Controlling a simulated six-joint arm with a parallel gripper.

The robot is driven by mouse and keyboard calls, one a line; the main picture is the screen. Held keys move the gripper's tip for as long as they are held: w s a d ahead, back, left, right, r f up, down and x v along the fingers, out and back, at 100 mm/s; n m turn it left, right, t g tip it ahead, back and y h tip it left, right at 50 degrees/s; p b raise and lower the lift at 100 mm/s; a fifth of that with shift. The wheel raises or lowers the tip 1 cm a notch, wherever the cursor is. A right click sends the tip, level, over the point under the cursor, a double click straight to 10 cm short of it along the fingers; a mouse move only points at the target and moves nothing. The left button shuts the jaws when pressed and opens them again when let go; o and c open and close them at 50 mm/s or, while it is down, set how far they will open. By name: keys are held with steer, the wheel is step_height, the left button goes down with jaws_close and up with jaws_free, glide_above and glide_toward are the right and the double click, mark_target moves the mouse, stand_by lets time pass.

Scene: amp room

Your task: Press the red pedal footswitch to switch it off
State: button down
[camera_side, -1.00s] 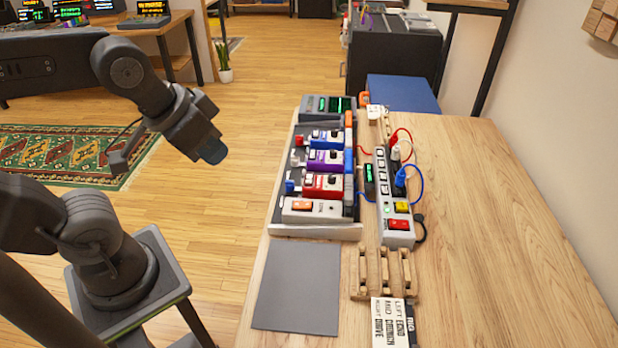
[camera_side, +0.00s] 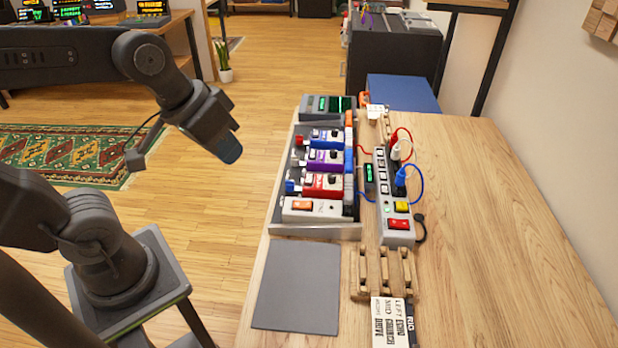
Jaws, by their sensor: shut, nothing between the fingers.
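The red pedal (camera_side: 326,186) sits on the pedalboard (camera_side: 310,230) at the left side of the table. It is in a row with a purple pedal (camera_side: 327,161) and a blue pedal (camera_side: 327,137) behind it and a white pedal (camera_side: 326,208) with an orange block in front. Its footswitch is too small to make out clearly. My gripper (camera_side: 230,152) is shut and empty. It hangs in the air to the left of the pedalboard, apart from the pedals and off the table's edge.
A power strip (camera_side: 397,222) with red and blue cables stands right of the pedalboard. A grey mat (camera_side: 297,287), a wooden rack (camera_side: 382,272) and label cards (camera_side: 391,322) lie in front. The table's right side (camera_side: 500,240) is clear.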

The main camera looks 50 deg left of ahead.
steer(key=w+d+f+n+h, duration=0.1)
steer(key=w+n+h, duration=0.25)
steer(key=w, duration=0.35)
steer(key=n+t+h, duration=0.1)
steer(key=n+t, duration=0.1)
steer(key=n, duration=1.3)
glide_above(308, 179)
step_height(308, 179, down, 11)
steer(key=shift+m, duration=0.25)
steer(key=shift+f, duration=4.4)
steer(key=shift+f, duration=0.1)
steer(key=shift+f, duration=0.35)
